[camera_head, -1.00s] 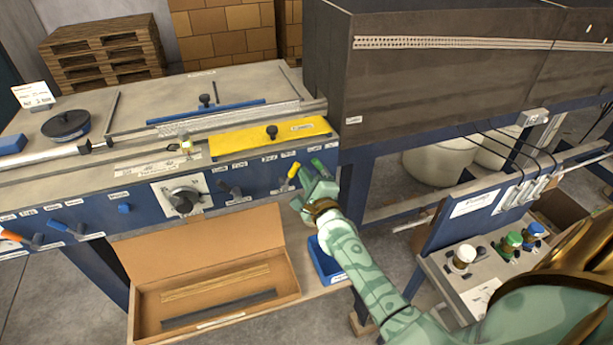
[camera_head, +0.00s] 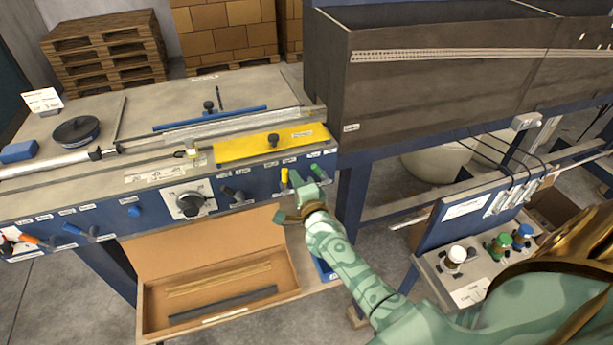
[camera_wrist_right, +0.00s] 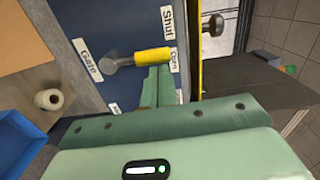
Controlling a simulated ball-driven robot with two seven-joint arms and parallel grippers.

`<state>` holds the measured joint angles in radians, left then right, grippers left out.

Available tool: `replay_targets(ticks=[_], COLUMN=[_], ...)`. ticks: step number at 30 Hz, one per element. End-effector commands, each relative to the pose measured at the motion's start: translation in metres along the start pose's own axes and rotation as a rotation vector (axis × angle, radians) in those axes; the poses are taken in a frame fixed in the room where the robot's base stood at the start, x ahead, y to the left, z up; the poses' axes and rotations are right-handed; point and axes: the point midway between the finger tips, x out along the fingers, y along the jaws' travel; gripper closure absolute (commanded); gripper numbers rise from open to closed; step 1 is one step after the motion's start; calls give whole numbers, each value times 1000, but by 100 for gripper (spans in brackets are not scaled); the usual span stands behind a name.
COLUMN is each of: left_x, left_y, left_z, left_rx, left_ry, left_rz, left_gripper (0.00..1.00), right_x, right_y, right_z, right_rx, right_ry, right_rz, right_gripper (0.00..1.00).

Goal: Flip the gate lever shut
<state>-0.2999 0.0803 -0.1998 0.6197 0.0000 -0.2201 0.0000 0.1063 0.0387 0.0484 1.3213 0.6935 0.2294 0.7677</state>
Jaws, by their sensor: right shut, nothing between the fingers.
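The gate lever (camera_head: 284,175) has a yellow handle and stands nearly upright on the blue front panel in the head view. In the right wrist view the gate lever (camera_wrist_right: 152,55) runs from a grey pivot beside the "Gate" label (camera_wrist_right: 89,62). Its tip lies near the "Open" label (camera_wrist_right: 174,61), with the "Shut" label (camera_wrist_right: 167,24) farther up. My right gripper (camera_head: 297,179) is shut and empty, just right of the handle. In the wrist view its fingers (camera_wrist_right: 160,76) lie close against the handle's side; contact is hard to confirm. My left gripper is not in view.
A green-handled lever (camera_head: 318,171) sits close right of my right gripper. A dark lever (camera_head: 233,194) and a dial (camera_head: 190,204) are to the left. An open cardboard box (camera_head: 215,250) and a blue bin (camera_head: 325,268) lie below. A yellow plate (camera_head: 250,149) is above.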

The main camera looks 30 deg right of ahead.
Motion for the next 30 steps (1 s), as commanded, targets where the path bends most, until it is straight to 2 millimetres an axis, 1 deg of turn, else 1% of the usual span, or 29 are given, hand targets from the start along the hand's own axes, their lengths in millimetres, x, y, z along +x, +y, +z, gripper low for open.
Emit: replay_targets(ticks=[1, 6, 15, 30], left_x=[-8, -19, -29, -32], left_y=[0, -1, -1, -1], left_z=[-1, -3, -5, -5], left_rx=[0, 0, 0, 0], left_ry=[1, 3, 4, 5], left_rz=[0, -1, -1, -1], left_gripper=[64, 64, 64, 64], right_x=[0, 1, 1, 2], right_y=[-5, -7, -5, -4], right_z=[3, 13, 25, 33], right_rx=[-42, -195, -404, -398], right_ry=[-1, -1, 0, 0], right_rz=[3, 10, 21, 20], right_gripper=[100, 100, 100, 100])
